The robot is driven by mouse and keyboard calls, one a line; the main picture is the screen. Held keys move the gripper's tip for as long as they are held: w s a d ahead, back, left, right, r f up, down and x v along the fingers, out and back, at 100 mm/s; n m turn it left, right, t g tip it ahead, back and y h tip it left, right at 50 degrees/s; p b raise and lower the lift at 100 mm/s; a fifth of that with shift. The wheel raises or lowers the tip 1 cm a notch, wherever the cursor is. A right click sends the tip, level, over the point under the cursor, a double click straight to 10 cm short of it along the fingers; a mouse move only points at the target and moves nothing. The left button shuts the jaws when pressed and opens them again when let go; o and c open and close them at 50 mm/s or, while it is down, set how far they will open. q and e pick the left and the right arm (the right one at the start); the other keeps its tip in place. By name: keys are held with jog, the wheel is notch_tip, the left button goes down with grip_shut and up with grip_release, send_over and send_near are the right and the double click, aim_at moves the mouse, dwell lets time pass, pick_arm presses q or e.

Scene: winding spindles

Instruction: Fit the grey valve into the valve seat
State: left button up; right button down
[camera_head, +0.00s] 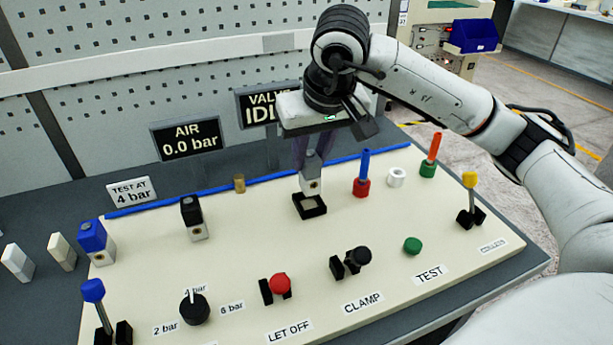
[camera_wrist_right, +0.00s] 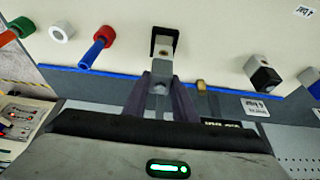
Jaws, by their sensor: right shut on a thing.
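The grey valve (camera_head: 312,177) is a pale grey block with a small brass port, held upright between the fingers of my right gripper (camera_head: 313,158). It also shows in the right wrist view (camera_wrist_right: 162,67), between the two dark fingers. The valve seat (camera_head: 309,210) is a square black frame with a pale inside on the cream panel. The valve's lower end overlaps the seat's back part in the head view. The seat's pale inside shows in front of it, so the valve looks just above the seat; the exact gap is hard to tell. My left gripper is not in view.
A black-topped valve (camera_head: 194,216) and a blue-topped valve (camera_head: 95,241) stand to the left. A blue rod in a red base (camera_head: 362,174) and a white ring (camera_head: 397,177) stand to the right. A CLAMP lever (camera_head: 358,257) is in front. Signs stand behind.

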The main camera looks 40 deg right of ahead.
aim_at(309, 172)
jog(key=shift+w+f, duration=0.1)
jog(key=shift+f, duration=2.15)
jog(key=shift+f, duration=0.2)
jog(key=c, duration=1.5)
grip_release()
jog(key=shift+o, duration=0.2)
jog(key=shift+r, duration=0.55)
jog(key=v, duration=1.1)
